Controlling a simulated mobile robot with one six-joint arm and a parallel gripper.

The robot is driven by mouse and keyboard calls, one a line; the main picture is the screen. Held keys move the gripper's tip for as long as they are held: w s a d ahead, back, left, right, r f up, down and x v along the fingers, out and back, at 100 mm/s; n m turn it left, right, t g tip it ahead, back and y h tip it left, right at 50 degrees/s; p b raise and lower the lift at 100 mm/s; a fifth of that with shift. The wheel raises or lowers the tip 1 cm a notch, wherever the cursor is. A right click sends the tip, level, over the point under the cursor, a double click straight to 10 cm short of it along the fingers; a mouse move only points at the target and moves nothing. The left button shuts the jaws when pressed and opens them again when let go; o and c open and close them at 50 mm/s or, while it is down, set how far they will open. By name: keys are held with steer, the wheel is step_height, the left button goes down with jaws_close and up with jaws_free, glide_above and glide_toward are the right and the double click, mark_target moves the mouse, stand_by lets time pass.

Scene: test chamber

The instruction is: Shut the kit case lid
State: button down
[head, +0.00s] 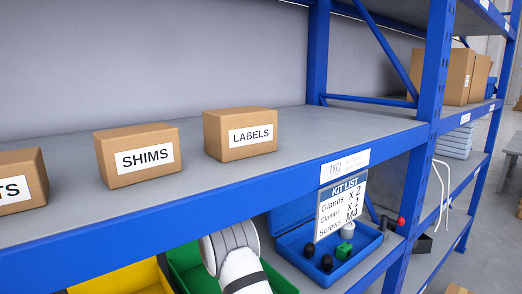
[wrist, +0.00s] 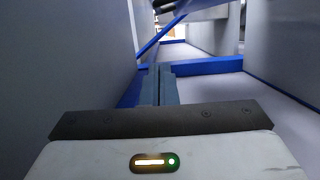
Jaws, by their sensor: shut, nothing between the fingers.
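The blue kit case (head: 318,270) stands open on the lower shelf in the head view. Its lid (head: 291,214) is raised at the back, partly hidden by the upper shelf beam and a hanging card. Several black parts and a green part (head: 344,250) lie in the case. My gripper (wrist: 160,84) shows in the wrist view with its two fingers together and nothing between them. In the head view only my white arm shows, left of the case; the gripper itself is hidden there.
A KIT LIST card (head: 341,207) hangs from the blue shelf beam (head: 215,187) in front of the case. Green (head: 190,262) and yellow (head: 118,279) bins stand left of it. A blue upright (head: 424,130) and a red-knobbed lever (head: 401,221) are to the right.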

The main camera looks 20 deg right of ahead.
steer(key=s+d+b, duration=0.2)
steer(key=s+d, duration=0.1)
steer(key=d, duration=0.7)
